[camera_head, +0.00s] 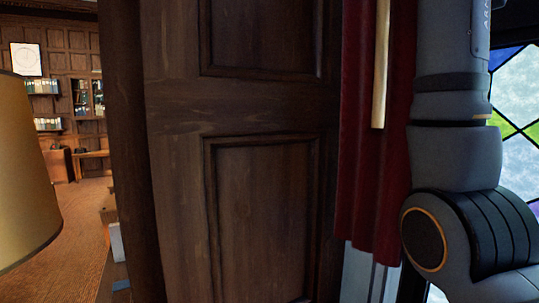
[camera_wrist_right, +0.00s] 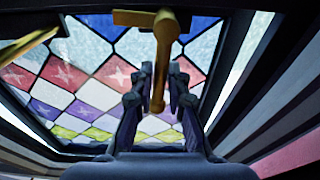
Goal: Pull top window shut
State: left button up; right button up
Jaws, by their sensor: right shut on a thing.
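The window (camera_wrist_right: 85,75) has stained glass in coloured diamond panes set in a dark frame, and it fills much of the right wrist view. A strip of its glass also shows at the right edge of the head view (camera_head: 518,135). A brass handle (camera_wrist_right: 163,50) hangs down in front of the glass. My right gripper (camera_wrist_right: 158,85) is shut on the lower, narrow part of this handle, one finger on each side. In the head view only my right arm shows, in front of the window. My left gripper is in neither view.
A dark wooden panel (camera_head: 180,160) stands close in front, with a red curtain (camera_head: 360,180) and a pale rod (camera_head: 381,65) beside it. A lampshade (camera_head: 25,175) is at the left. Open floor (camera_head: 75,245) and shelves (camera_head: 45,125) lie beyond.

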jog(key=shift+a, duration=0.1)
jog(key=shift+b+v, duration=0.3)
jog(key=shift+v, duration=1.35)
jog(key=o, duration=0.9)
jog(key=shift+s+a, duration=0.1)
jog(key=shift+s, duration=0.25)
jog(key=shift+w, duration=0.25)
